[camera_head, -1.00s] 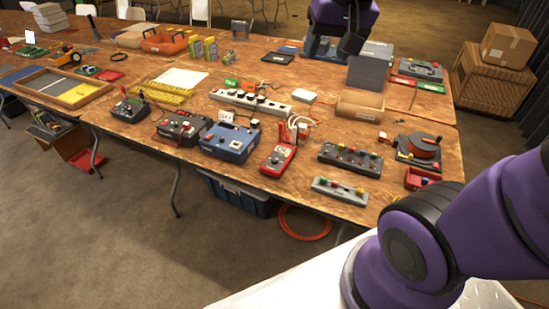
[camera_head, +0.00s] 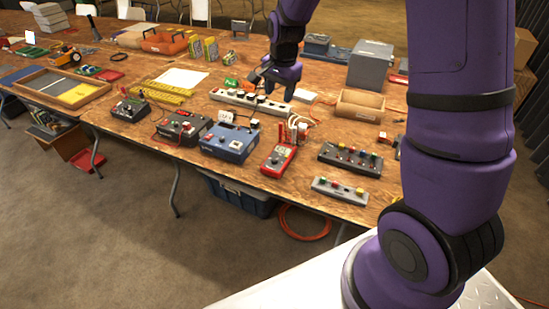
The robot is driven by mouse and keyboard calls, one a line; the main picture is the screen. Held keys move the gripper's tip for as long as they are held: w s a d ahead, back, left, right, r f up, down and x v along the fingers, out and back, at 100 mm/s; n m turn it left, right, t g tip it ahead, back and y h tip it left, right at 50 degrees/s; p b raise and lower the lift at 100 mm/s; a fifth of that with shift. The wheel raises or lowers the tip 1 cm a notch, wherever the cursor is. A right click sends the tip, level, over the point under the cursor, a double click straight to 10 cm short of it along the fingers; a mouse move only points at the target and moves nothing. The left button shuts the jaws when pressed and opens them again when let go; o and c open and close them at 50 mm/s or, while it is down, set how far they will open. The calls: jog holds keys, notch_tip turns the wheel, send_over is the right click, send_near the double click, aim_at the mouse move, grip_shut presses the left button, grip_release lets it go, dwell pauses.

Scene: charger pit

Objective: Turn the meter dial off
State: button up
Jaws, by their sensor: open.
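The red meter (camera_head: 279,160) lies near the front edge of the wooden table, right of the blue box. Its dial (camera_head: 275,159) is a small spot on its face; its setting is too small to read. My gripper (camera_head: 262,88) hangs over the table behind the meter, above the white power strip, apart from the meter. It is open and I see nothing held between its fingers.
The blue control box (camera_head: 230,141) stands left of the meter. White plugs and red leads (camera_head: 297,128) stand upright just behind it. Button panels (camera_head: 350,158) lie to the right. The power strip (camera_head: 250,101) and an open cardboard box (camera_head: 361,104) lie farther back.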

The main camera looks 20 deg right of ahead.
aim_at(274, 159)
jog(key=w+f+m, duration=0.1)
jog(key=f, duration=0.9)
jog(key=w+f+m+g, duration=0.1)
jog(key=w+f+m, duration=0.1)
jog(key=f, duration=0.8)
jog(key=w+f+m, duration=0.1)
jog(key=w+f, duration=0.1)
jog(key=f, duration=0.8)
jog(key=shift+d+f+m+g, duration=0.2)
jog(key=shift+d+m+g, duration=0.1)
jog(key=shift+d, duration=0.1)
jog(key=c, duration=0.9)
